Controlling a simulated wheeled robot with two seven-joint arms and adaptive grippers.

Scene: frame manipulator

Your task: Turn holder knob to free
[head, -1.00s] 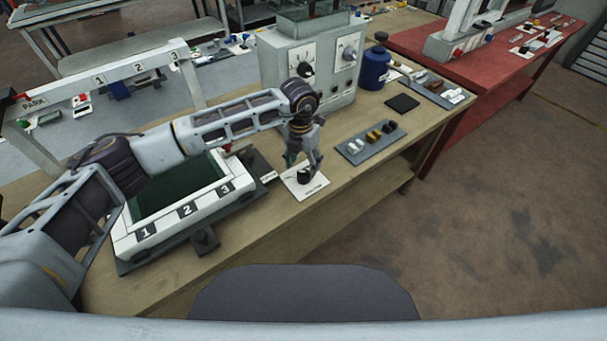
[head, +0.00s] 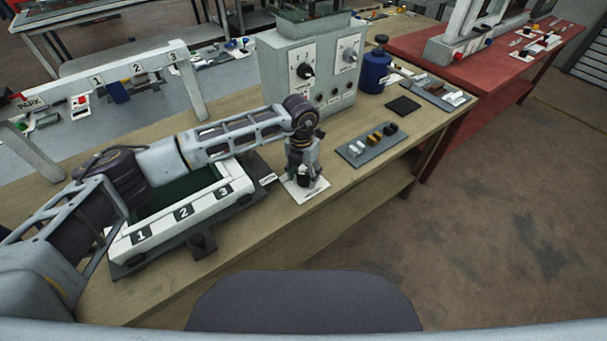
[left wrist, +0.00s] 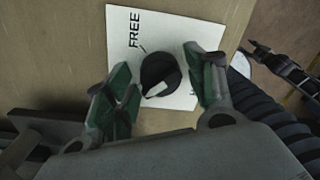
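The holder knob (left wrist: 161,72) is a round black knob with a pale bar on its lower side in the left wrist view. It sits on a white plate (left wrist: 180,27) marked FREE, with a short tick beside that word; a second label is mostly hidden. My left gripper (left wrist: 157,62) is open, its green-padded fingers on either side of the knob with small gaps visible. In the head view my left gripper (head: 303,165) points down over the plate (head: 318,186) and hides most of the knob.
A white frame fixture (head: 150,232) numbered 1, 2, 3 lies left of the plate, under my left arm. A grey control box (head: 330,85) stands behind. A switch strip (head: 358,155) lies to the right. The bench's front edge is close by, with bare wood around the plate.

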